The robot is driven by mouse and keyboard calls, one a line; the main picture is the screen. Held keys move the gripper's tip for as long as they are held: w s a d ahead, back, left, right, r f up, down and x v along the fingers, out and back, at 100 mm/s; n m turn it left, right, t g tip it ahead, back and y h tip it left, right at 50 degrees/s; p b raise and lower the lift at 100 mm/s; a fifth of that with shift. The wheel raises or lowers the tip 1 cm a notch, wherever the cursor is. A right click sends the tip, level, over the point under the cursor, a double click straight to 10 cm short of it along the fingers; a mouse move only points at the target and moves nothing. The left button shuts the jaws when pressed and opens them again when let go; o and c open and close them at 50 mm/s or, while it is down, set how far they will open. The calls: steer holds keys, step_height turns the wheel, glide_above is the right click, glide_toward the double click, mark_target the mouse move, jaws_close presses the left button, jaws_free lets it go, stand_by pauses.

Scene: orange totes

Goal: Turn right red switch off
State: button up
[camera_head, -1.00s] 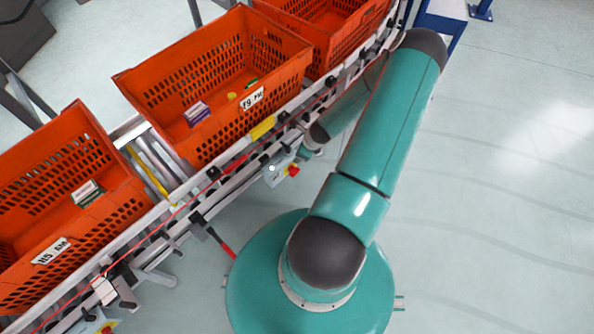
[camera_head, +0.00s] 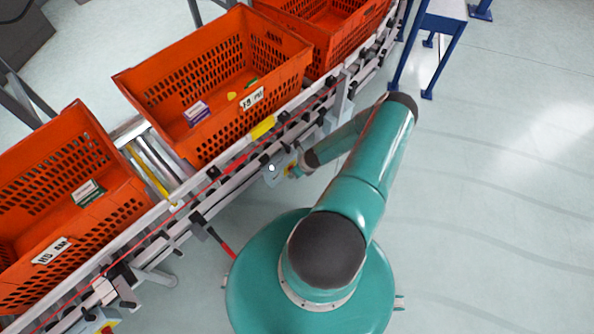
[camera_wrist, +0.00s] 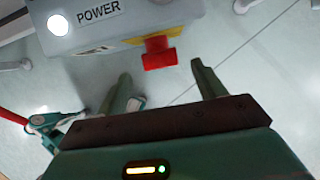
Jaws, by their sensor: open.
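The red switch (camera_wrist: 160,53) sticks out from the edge of a grey box marked POWER (camera_wrist: 155,18) in the wrist view. My gripper (camera_wrist: 161,72) is open, with one finger on each side of the switch's line. The fingertips look just short of the switch or level with its end, and I see no clear contact. In the head view the grey box (camera_head: 276,174) hangs on the conveyor's side, and my gripper (camera_head: 298,170) is at its right end, mostly hiding the switch.
A round white light (camera_wrist: 58,25) glows on the box. Orange totes (camera_head: 215,85) with small items stand on the conveyor (camera_head: 165,185). Another box with yellow and red (camera_head: 105,325) shows at lower left. A blue-legged table (camera_head: 440,20) stands at upper right. The right floor is clear.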

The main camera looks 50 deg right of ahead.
steer(key=x, duration=0.2)
steer(key=shift+w+f, duration=0.2)
steer(key=shift+f, duration=0.15)
steer(key=c, duration=1)
